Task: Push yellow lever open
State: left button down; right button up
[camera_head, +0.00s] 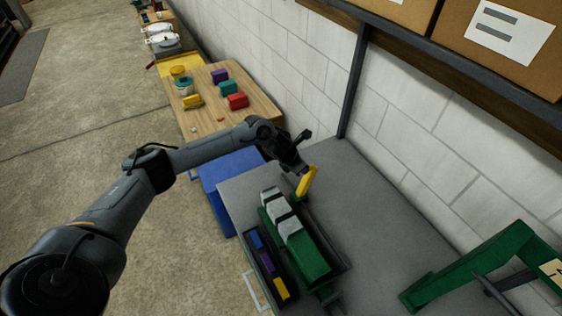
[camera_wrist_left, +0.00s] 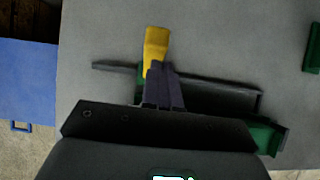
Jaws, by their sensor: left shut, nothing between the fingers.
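The yellow lever (camera_head: 306,182) stands up, slightly tilted, at the back end of a green-and-grey device (camera_head: 305,255) on the grey bench. My left gripper (camera_head: 302,167) is shut and empty at the upper end of the lever, on its left side in the head view. In the left wrist view, the lever (camera_wrist_left: 157,45) shows just beyond the shut fingertips (camera_wrist_left: 161,68). They overlap its lower part in the picture, and I cannot tell whether they touch it. The device's body is mostly hidden there behind my gripper. My right gripper is not in view.
A dark tray (camera_head: 264,266) with blue, purple and yellow blocks lies left of the device. A green frame (camera_head: 480,262) stands at the right. A wooden table (camera_head: 205,122) with coloured blocks is behind. The bench (camera_head: 375,220) is bare between device and frame, beside a block wall.

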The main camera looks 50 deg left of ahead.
pick_arm(q)
jog(key=b+v, duration=0.1)
jog(key=v, duration=1)
jog(key=shift+s+r, duration=0.15)
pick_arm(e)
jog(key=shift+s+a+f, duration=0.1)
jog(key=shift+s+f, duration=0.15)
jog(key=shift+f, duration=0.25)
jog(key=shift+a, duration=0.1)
